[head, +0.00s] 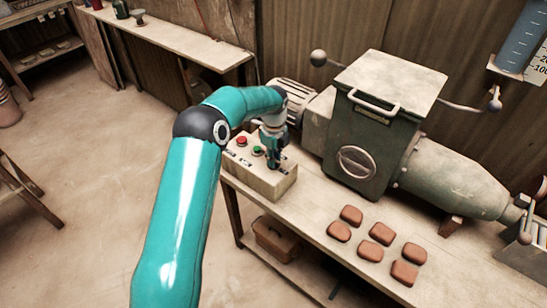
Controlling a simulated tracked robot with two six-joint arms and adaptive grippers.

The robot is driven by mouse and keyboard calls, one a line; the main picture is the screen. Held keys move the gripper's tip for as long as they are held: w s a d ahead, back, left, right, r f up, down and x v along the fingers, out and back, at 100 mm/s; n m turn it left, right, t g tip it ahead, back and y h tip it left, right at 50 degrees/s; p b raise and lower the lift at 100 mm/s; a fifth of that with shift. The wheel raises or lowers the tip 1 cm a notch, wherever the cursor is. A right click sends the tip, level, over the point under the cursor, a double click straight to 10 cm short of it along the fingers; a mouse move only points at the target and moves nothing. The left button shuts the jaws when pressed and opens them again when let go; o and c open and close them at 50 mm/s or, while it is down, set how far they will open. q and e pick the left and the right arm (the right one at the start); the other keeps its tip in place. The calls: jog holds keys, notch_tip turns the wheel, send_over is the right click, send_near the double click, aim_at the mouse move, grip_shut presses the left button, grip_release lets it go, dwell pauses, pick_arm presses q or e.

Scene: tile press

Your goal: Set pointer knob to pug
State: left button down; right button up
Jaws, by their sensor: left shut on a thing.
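A beige control box (266,183) stands at the left end of the bench. Its top carries a red button (242,140), a green button (257,151) and small dark labels too small to read. My left gripper (274,167) points down at the right part of the box's top and is shut on what looks like the pointer knob. The gripper hides the knob, so I cannot tell which mark it points to. My right gripper is not in view.
A green-grey press machine (345,125) with handles ending in ball knobs stands behind and right of the box. Several reddish-brown clay pieces (351,215) lie on the bench (300,222) in front of it. A wooden box (274,238) sits on the shelf below.

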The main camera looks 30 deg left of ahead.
pick_arm(q)
jog(key=shift+w+a+r, duration=0.15)
jog(key=shift+r, duration=0.05)
dwell(0.3)
jog(key=c, duration=1.4)
grip_release()
jog(key=shift+c, duration=0.2)
jog(key=o, duration=0.3)
jog(key=shift+f, duration=0.1)
notch_tip(320, 180, up, 12)
jog(key=shift+f, duration=0.1)
